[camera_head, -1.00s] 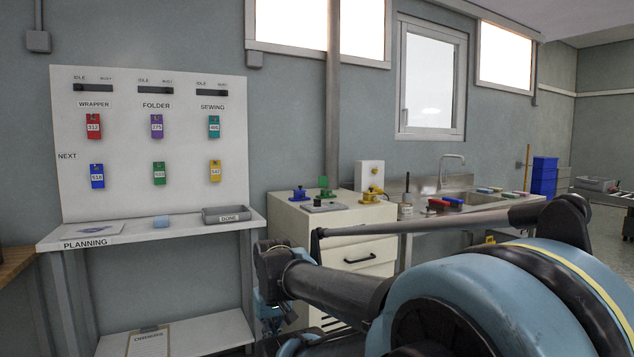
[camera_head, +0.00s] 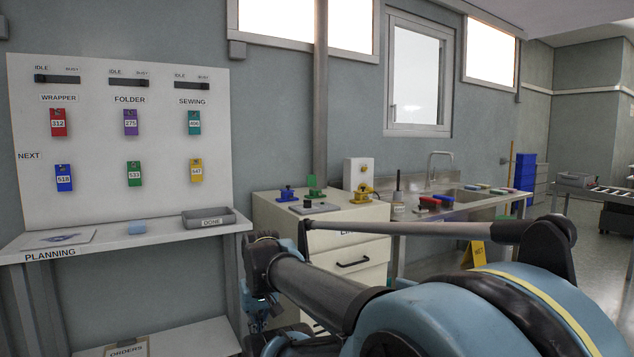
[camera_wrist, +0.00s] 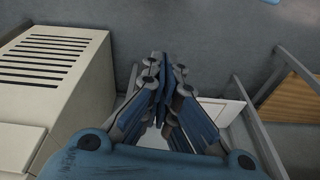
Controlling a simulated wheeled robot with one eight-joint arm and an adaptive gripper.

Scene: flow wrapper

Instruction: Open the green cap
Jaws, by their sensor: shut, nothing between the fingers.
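A small green piece (camera_head: 314,188) stands upright on top of the white cabinet (camera_head: 345,212), toward its back; it is the only green cap-like thing I can make out, and it is too small to tell whether it is open or shut. A blue knob-like piece (camera_head: 287,194) is to its left and a yellow one (camera_head: 362,193) to its right. My gripper (camera_wrist: 163,58) is shut and empty in the wrist view, with grey floor or wall behind it. It is low, in front of the cabinet and well apart from the green piece.
The planning table (camera_head: 150,240) with its board (camera_head: 90,150) stands at the left, bearing a grey tray (camera_head: 208,218). A white box (camera_head: 358,173) stands behind the yellow piece. A sink counter (camera_head: 450,205) adjoins at the right. A yellow floor sign (camera_head: 474,255) stands near it.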

